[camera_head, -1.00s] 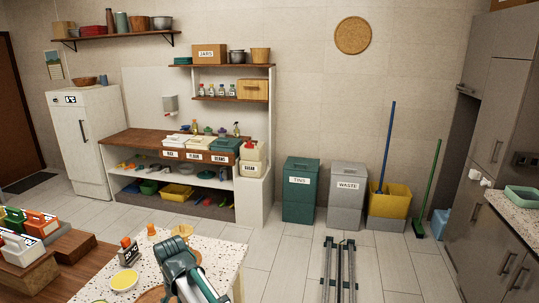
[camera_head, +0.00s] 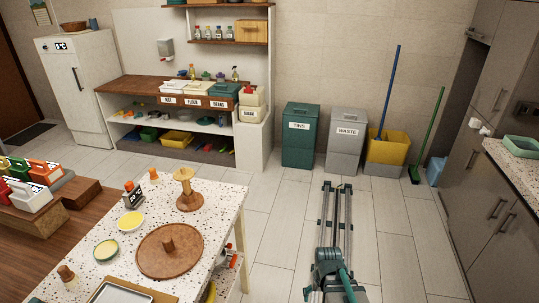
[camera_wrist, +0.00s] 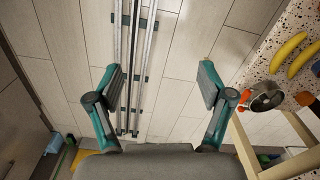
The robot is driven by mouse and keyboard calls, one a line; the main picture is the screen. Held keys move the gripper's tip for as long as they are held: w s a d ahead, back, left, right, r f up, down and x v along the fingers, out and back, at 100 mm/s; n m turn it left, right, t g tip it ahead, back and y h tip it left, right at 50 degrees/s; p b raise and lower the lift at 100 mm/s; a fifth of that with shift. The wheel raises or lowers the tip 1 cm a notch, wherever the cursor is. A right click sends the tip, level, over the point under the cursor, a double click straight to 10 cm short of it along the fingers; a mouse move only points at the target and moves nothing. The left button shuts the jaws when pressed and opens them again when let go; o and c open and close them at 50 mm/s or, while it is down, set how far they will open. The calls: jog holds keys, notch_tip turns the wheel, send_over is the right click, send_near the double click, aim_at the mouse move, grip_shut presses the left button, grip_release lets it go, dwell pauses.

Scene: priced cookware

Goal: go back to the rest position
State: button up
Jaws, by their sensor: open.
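My gripper (camera_wrist: 160,82) is open in the wrist view, with its two teal fingers spread wide and nothing between them. It points down over the floor rails (camera_wrist: 134,60), beside the speckled table (camera_wrist: 285,55). In the head view, a teal part of my arm (camera_head: 332,268) shows at the bottom over the rails, to the right of the speckled table (camera_head: 215,215). I cannot make out the fingers there.
Bananas (camera_wrist: 288,52) and a metal vessel (camera_wrist: 265,95) show at right in the wrist view. A teal bin (camera_head: 300,145) and grey bin (camera_head: 345,150) stand behind the rails.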

jog(key=s+f+g+b, duration=0.6)
jog(key=s+f+b, duration=0.4)
jog(key=s+f, duration=1.8)
jog(key=shift+s+f+g, duration=0.15)
jog(key=shift+s+g, duration=0.25)
jog(key=shift+s, duration=0.25)
